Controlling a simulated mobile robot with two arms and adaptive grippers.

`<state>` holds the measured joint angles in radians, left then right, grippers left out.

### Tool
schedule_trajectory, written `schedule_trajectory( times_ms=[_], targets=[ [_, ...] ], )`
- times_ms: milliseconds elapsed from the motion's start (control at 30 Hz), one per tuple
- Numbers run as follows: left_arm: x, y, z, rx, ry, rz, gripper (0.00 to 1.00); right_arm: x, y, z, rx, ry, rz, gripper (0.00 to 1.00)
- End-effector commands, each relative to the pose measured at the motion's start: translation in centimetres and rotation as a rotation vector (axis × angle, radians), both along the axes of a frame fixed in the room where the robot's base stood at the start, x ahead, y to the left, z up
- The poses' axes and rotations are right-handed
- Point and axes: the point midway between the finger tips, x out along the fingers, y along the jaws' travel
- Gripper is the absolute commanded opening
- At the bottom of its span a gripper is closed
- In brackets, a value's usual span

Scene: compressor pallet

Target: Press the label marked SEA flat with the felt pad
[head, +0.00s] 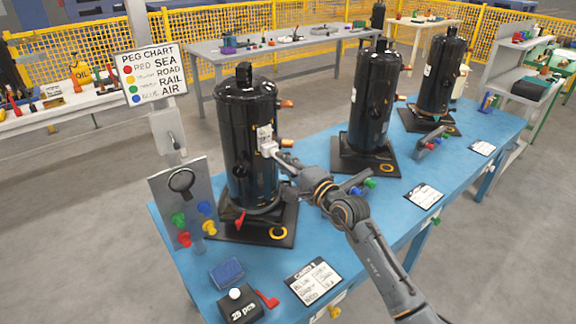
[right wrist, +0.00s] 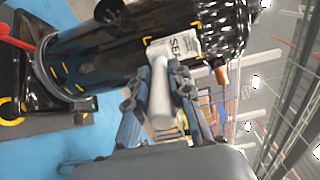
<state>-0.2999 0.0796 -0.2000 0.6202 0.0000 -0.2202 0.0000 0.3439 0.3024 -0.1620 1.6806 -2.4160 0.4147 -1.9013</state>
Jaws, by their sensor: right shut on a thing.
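The white label marked SEA (right wrist: 183,45) is on the black body of the nearest compressor (head: 247,110), inside yellow corner marks in the right wrist view. In the head view the label (head: 264,132) shows just above the pad's tip. My right gripper (head: 287,166) is shut on a pale, rod-like felt pad tool (right wrist: 160,92), whose light tip (head: 268,149) is at the label's lower edge. I cannot tell whether it touches. In the wrist view the fingers (right wrist: 160,100) flank the tool. The felt face is hidden. My left gripper is out of view.
The compressor stands on a black base on the blue table (head: 205,275). A blue block (head: 227,271), a "25 pcs" box (head: 240,305) and a card (head: 313,281) lie in front. Two more compressors (head: 373,95) stand right.

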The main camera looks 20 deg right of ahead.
Motion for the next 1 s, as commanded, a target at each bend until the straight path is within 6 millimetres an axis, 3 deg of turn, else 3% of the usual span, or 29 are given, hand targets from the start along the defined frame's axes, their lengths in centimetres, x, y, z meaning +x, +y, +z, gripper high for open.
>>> schedule_trajectory(
  times_ms=[1000],
  targets=[
    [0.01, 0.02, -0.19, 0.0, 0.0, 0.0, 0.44, 0.58, 0.23, 0.06, 0.002, -0.002, 0.0, 0.0]
  ],
)
